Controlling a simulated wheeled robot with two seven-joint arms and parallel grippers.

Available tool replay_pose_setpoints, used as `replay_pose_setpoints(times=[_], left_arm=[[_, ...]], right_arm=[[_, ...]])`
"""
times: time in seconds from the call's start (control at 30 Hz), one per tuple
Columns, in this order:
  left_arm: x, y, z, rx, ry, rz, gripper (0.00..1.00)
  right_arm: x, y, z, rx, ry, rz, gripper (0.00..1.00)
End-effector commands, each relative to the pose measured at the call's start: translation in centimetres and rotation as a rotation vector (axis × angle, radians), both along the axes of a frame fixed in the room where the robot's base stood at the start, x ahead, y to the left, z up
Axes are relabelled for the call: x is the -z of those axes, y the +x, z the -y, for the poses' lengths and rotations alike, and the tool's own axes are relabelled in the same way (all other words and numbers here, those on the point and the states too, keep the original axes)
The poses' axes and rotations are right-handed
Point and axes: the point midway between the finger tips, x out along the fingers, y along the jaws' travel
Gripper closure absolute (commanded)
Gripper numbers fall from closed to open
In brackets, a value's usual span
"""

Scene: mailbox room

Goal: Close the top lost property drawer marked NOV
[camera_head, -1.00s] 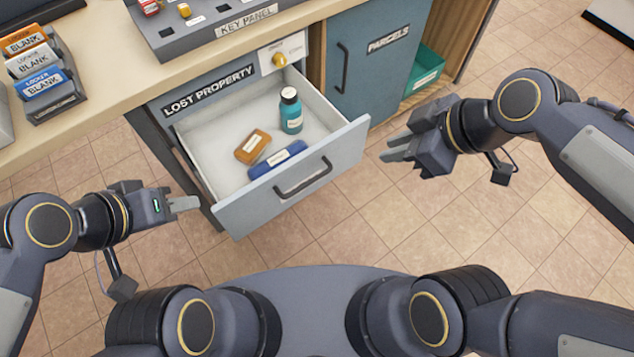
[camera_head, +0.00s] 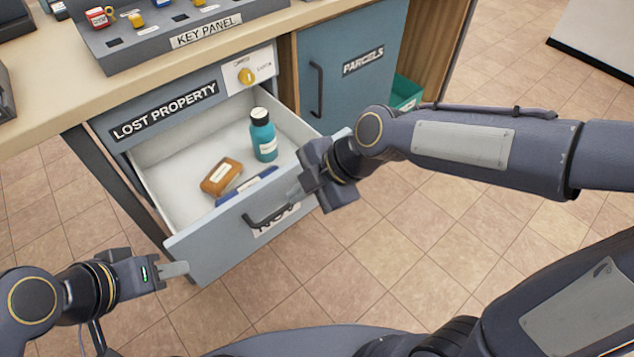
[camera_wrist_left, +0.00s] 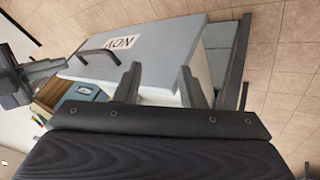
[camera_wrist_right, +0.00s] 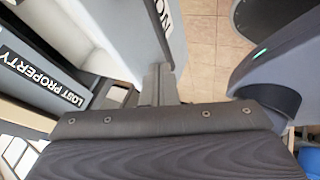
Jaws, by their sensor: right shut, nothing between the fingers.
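The top lost property drawer (camera_head: 205,252) is pulled well out from the cabinet. Its grey-blue front carries a dark handle (camera_head: 265,218) and a NOV label, partly hidden in the head view but clear in the left wrist view (camera_wrist_left: 123,42). Inside are a teal bottle (camera_head: 263,138), a brown case (camera_head: 220,177) and a blue item (camera_head: 245,188). My right gripper (camera_head: 296,193) is shut and empty at the drawer front, close to the handle's right end; I cannot tell whether it touches. My left gripper (camera_head: 182,269) is open and empty, beside the front's lower left corner.
A PARCELS door (camera_head: 352,75) is to the right. The key panel (camera_head: 190,25) stands on the counter. Tiled floor in front is free.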

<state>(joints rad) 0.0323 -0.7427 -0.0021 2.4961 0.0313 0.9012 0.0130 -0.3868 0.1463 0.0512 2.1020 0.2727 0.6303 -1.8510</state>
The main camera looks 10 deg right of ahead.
Motion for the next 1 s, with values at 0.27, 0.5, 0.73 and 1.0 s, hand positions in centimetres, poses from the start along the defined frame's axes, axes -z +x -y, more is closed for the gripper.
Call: replay_pose_setpoints(times=[0.27, 0.5, 0.73, 1.0], left_arm=[[0.5, 0.0, 0.0, 0.0, 0.0, 0.0, 0.64], [0.6, 0.0, 0.0, 0.0, 0.0, 0.0, 0.64], [0.6, 0.0, 0.0, 0.0, 0.0, 0.0, 0.64], [0.6, 0.0, 0.0, 0.0, 0.0, 0.0, 0.64]], right_arm=[[1.0, 2.8, -2.4, 0.0, -0.001, 0.001, 1.0], [1.0, 3.6, -2.9, 0.0, -0.001, 0.0, 1.0], [1.0, 3.6, -2.9, 0.002, 0.0, 0.001, 1.0], [1.0, 4.3, -3.4, 0.002, 0.0, 0.001, 1.0]])
